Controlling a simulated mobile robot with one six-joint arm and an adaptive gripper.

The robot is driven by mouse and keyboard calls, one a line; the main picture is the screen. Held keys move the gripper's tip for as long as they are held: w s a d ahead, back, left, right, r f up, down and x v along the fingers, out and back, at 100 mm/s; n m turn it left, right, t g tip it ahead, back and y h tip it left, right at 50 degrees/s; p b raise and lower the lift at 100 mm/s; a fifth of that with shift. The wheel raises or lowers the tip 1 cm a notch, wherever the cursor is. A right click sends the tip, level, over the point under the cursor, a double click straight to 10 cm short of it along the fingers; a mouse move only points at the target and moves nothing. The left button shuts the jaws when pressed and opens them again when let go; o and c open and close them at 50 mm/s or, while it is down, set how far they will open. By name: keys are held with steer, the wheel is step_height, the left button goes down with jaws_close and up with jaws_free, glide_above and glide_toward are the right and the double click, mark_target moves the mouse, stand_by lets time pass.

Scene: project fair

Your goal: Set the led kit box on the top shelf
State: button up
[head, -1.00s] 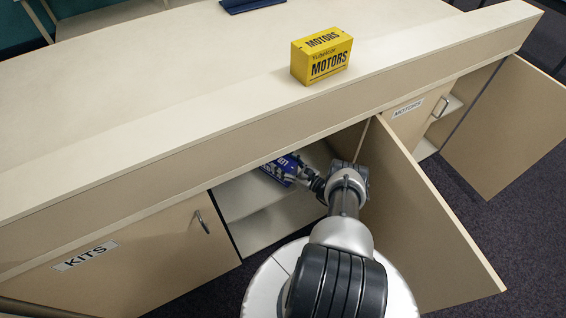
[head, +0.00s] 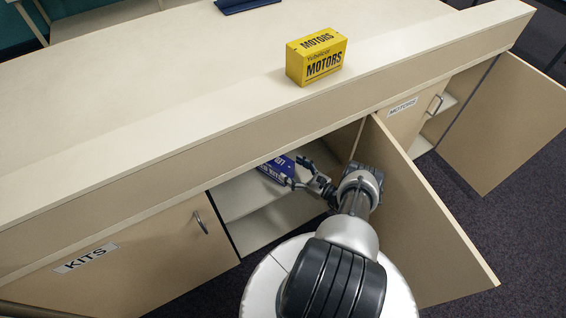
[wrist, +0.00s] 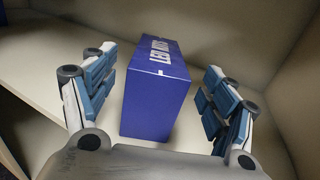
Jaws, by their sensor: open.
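The blue LED kits box (head: 278,168) stands on the upper shelf (head: 238,196) inside the open cabinet compartment. Its upper part is hidden by the countertop in the head view. My gripper (head: 300,178) reaches into the compartment from the front right. In the wrist view, the box (wrist: 158,88) stands upright between the two fingers of my gripper (wrist: 152,98). The fingers are open, with a gap on each side of the box. The shelf (wrist: 30,100) shows beside it.
A yellow motors box (head: 316,58) sits on the countertop (head: 130,130). An open door (head: 425,215) stands just right of my arm. A closed door labelled KITS (head: 110,250) is at left. Another open door (head: 505,125) is at far right. A lower shelf space (head: 280,222) looks empty.

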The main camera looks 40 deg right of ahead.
steer(key=shift+s+d, duration=0.2)
steer(key=shift+s, duration=1.2)
steer(key=shift+s+d, duration=0.2)
steer(key=shift+s, duration=1.15)
